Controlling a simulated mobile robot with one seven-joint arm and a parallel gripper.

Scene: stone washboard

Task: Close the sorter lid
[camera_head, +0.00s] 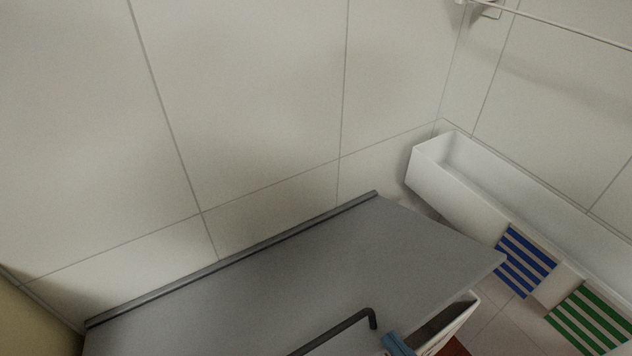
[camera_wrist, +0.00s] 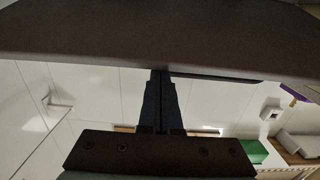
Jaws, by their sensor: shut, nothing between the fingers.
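The sorter lid (camera_head: 290,265) is a wide grey panel with a dark rod along its wall-side edge. A dark bent handle (camera_head: 345,328) lies across its near part. Below its right corner, a white bin wall (camera_head: 458,326) and a dark opening show, so the lid stands apart from the bin there. In the wrist view, a dark broad panel, apparently the lid (camera_wrist: 150,38), crosses the top. My gripper (camera_wrist: 160,76) is shut and empty, with its tips at or just short of that panel's edge; contact is unclear. I cannot make out my gripper in the head view.
A long white trough (camera_head: 470,188) stands along the wall at right. A small blue piece (camera_head: 397,344) shows beside the handle. Tiled wall (camera_head: 250,90) closes off the back.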

